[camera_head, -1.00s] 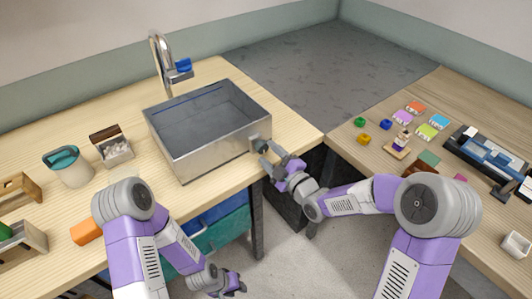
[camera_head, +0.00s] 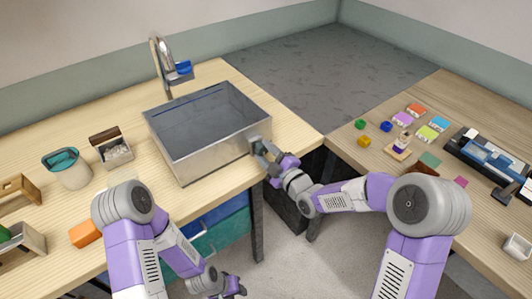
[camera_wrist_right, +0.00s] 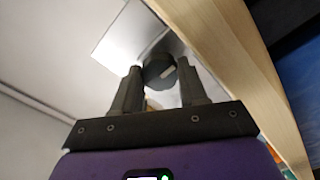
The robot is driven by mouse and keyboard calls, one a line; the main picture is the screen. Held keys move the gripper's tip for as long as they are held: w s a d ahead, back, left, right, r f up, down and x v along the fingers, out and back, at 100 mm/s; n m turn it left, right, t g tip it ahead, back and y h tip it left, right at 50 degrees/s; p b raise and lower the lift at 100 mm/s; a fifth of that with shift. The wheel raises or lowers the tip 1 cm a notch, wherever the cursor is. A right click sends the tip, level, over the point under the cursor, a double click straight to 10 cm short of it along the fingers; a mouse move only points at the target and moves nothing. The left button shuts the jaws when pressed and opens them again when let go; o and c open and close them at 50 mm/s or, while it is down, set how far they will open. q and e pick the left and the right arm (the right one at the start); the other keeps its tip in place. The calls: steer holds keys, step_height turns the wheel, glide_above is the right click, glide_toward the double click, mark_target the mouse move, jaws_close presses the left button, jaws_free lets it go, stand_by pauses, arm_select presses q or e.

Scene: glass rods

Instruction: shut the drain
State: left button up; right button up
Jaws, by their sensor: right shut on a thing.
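The metal sink (camera_head: 205,150) stands on the wooden counter, open at the top. On its right-hand wall, near the front corner, is a small grey fitting with a dark drain knob (camera_wrist_right: 158,70), seen up close in the right wrist view. My right gripper (camera_head: 264,152) reaches this wall from the right, and its fingers are around the knob, shut on it. The fingers hide most of the knob in the head view. My left gripper (camera_head: 236,287) hangs low in front of the counter, away from the sink; its jaw opening is unclear.
A faucet (camera_head: 168,65) with a blue part rises behind the sink. A beige cup (camera_head: 72,172), a small box (camera_head: 112,150) and an orange block (camera_head: 85,234) stand to the left. The right-hand table (camera_head: 345,150) holds several small coloured blocks.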

steer(key=m, duration=0.4)
steer(key=shift+m, duration=0.3)
steer(key=m, duration=0.4)
steer(key=shift+m, duration=0.3)
steer(key=m, duration=0.4)
steer(key=shift+f, duration=0.1)
steer(key=shift+m, duration=2.2)
steer(key=o, duration=0.8)
steer(key=shift+s+d, duration=0.1)
steer(key=shift+s, duration=0.05)
